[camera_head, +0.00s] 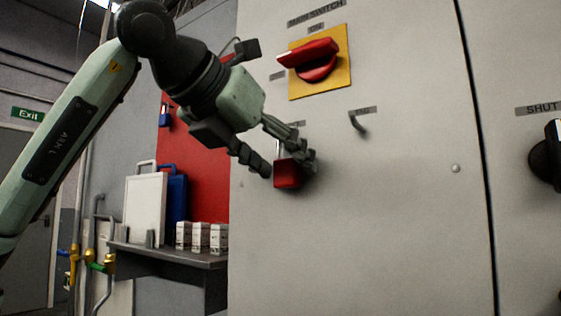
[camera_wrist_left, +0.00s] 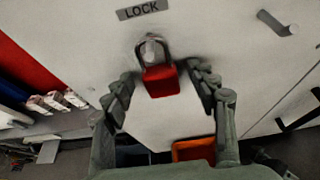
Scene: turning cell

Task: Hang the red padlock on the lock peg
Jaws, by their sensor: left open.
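The red padlock (camera_head: 287,174) is at the grey cabinet front, its body hanging below its shackle. In the left wrist view the padlock (camera_wrist_left: 161,81) has its dark shackle around the pale lock peg (camera_wrist_left: 150,48), under the LOCK label (camera_wrist_left: 143,9). My left gripper (camera_head: 288,160) is open, with one finger on each side of the padlock. In the left wrist view the fingers of my left gripper (camera_wrist_left: 162,75) stand apart from the padlock body, with gaps on both sides. In the head view the gripper partly hides the peg and label. My right gripper is not in view.
Above is the red main switch (camera_head: 311,58) on a yellow plate. A hooked peg (camera_head: 359,124) juts out to the right, under its own label. A black knob (camera_head: 543,160) is at the far right. A shelf (camera_head: 180,257) with small white boxes (camera_head: 201,237) stands left of the cabinet.

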